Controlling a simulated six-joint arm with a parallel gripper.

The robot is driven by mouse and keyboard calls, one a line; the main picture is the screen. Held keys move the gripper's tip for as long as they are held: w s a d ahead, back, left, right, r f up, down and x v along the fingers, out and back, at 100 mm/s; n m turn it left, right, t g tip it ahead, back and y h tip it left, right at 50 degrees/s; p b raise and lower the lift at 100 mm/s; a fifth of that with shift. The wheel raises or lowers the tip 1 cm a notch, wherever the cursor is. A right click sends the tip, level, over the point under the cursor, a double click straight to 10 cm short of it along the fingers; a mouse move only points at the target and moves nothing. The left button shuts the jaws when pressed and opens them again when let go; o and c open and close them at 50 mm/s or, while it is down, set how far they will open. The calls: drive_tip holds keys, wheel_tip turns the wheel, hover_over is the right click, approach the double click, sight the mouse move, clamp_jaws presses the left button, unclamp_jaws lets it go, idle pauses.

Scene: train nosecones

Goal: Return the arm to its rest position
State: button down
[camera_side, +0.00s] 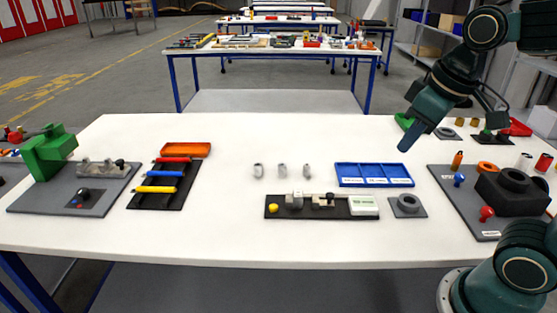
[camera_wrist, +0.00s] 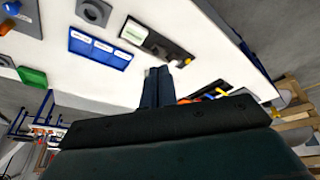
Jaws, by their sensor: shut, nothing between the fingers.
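My gripper (camera_side: 405,146) is in the upper right of the side view, raised above the table near the blue tray and tilted down to the left. In the wrist view my gripper (camera_wrist: 158,72) shows its two dark blue fingers together, with nothing between them. The blue three-section tray (camera_side: 374,174) lies below it on the white table (camera_side: 220,215). Three small grey-white nosecones (camera_side: 282,170) stand in a row left of the tray, apart from the gripper.
A dark fixture strip (camera_side: 320,207) and a grey square plate with a ring (camera_side: 407,205) lie in front of the tray. A board with a black block (camera_side: 512,188) is at right. A green clamp (camera_side: 50,152) and a rack of coloured tools (camera_side: 162,182) are at left.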

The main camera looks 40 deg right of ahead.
drive_tip(key=shift+m+t, duration=0.3)
drive_tip(key=shift+t, duration=0.5)
drive_tip(key=s, duration=0.1)
drive_tip(key=s+a+f, duration=0.1)
drive_tip(key=s, duration=0.3)
drive_tip(key=shift+s+a+f, duration=0.1)
drive_tip(key=shift+a+f, duration=0.05)
drive_tip(key=shift+f, duration=0.25)
